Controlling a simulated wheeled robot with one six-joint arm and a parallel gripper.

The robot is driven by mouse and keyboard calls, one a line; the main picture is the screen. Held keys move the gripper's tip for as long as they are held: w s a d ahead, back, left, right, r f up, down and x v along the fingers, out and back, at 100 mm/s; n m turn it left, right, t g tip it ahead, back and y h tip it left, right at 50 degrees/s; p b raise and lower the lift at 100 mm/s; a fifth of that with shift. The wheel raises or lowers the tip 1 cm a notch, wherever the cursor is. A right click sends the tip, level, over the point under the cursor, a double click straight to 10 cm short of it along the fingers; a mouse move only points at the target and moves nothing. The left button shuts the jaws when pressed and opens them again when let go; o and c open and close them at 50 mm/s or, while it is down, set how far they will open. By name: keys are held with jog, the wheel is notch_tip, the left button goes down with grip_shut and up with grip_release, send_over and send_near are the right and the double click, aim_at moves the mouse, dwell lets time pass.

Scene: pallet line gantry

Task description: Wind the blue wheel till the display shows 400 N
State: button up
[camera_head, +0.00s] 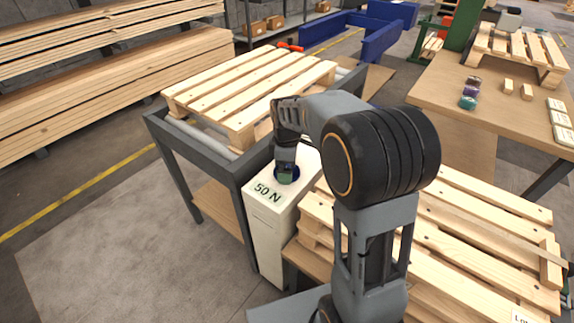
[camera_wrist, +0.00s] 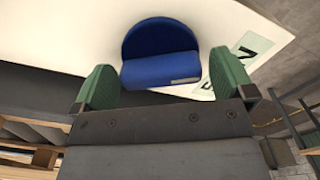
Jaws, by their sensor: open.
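The blue wheel (camera_wrist: 160,45) sits on the white top of a narrow cabinet (camera_head: 265,230). In the head view my gripper covers most of the wheel, leaving a bit of dark blue rim. My gripper (camera_wrist: 164,80) is open, pointing down at the wheel. Its green fingertips stand on either side of the near part of the wheel, with a gap visible at each side in the wrist view; I cannot tell whether either touches. The display (camera_head: 267,191) on the cabinet top reads 50 N; the wrist view shows only part of it.
A grey roller table with a wooden pallet (camera_head: 250,90) stands left of and behind the cabinet. More stacked pallets (camera_head: 470,240) are close on the right. A wooden workbench (camera_head: 450,95) with small items is at the back right. The floor at left front is clear.

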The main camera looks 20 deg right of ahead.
jog(key=c, duration=0.8)
jog(key=shift+r, duration=0.1)
jog(key=m+p, duration=0.3)
jog(key=m, duration=0.1)
jog(key=shift+r, duration=0.1)
jog(key=m+p, duration=0.2)
jog(key=m, duration=0.3)
jog(key=shift+m+p, duration=0.3)
jog(key=shift+p, duration=0.05)
jog(key=m+p, duration=0.2)
jog(key=m, duration=0.3)
jog(key=shift+m+p, duration=0.65)
jog(key=shift+m, duration=1.85)
jog(key=shift+w, duration=0.1)
